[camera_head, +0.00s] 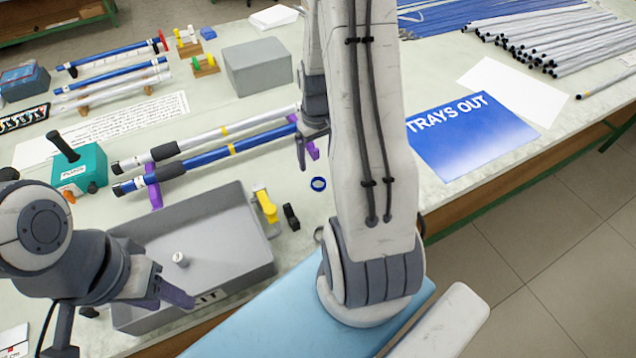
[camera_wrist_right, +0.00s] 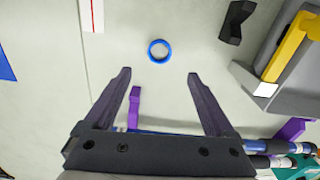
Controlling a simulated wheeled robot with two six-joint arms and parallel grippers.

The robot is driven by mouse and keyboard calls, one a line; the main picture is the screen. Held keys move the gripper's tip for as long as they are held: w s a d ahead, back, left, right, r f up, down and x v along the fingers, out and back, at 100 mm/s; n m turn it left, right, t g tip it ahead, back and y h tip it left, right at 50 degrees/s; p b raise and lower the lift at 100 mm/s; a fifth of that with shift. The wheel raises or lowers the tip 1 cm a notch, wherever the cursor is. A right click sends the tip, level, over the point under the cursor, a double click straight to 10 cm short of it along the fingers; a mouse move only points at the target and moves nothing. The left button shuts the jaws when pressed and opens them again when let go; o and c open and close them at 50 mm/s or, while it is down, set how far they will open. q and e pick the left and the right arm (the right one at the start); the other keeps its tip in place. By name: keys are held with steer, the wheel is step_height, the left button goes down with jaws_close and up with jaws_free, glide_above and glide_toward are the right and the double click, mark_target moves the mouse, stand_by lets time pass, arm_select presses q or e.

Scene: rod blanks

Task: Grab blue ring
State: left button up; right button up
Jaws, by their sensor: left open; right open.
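The blue ring (camera_head: 318,184) lies flat on the pale table, just left of my right arm in the head view. In the right wrist view the blue ring (camera_wrist_right: 159,59) lies beyond the fingertips, roughly centred between them, with nothing held. My right gripper (camera_wrist_right: 159,76) is open and empty, and apart from the ring. In the head view my right gripper (camera_head: 308,145) is above the table behind the ring, partly hidden by my arm. My left gripper (camera_head: 120,315) is open and empty over the grey kit tray's near left part.
A grey kit tray (camera_head: 225,222) with a small white knob-like part stands left of the ring. A yellow part (camera_head: 266,206) and black clip (camera_head: 291,217) lie close to the ring. White and blue rods (camera_head: 215,153) rest on purple supports behind. A blue sign (camera_head: 470,140) lies right.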

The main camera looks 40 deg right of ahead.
mark_target(318, 186)
step_height(318, 186, down, 4)
steer(key=shift+r, duration=0.2)
steer(key=shift+s+f+p, duration=0.15)
steer(key=shift+f+p, duration=0.2)
steer(key=shift+f, duration=1)
steer(key=shift+s+f+p, duration=0.1)
steer(key=shift+f+p, duration=0.2)
steer(key=shift+f, duration=1.05)
steer(key=c, duration=1.4)
